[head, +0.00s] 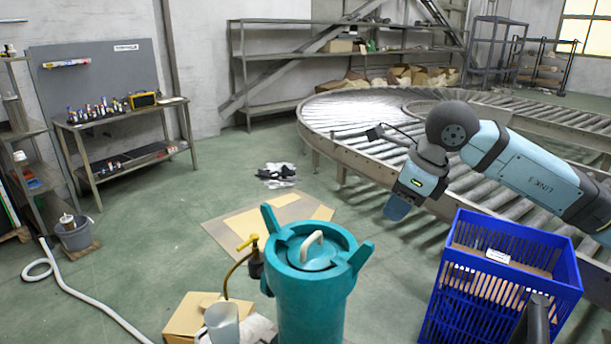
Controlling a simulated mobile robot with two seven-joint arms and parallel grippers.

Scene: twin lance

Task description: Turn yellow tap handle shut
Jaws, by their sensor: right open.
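The yellow tap handle (248,242) is a small T-shaped piece at the left side of a teal lidded vessel (308,305). It sits above a dark fitting, from which a thin brownish tube (231,275) curves down to the left. My right gripper (397,208) is open and hangs in the air, up and to the right of the vessel, apart from the handle. Nothing shows between its fingers. My left gripper is not in view.
A blue crate (471,295) stands to the right of the vessel. A grey jug-like container (222,325) and a cardboard box (184,318) are below the tube. A roller conveyor (345,125) runs behind. A white hose (88,300) lies on the left floor.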

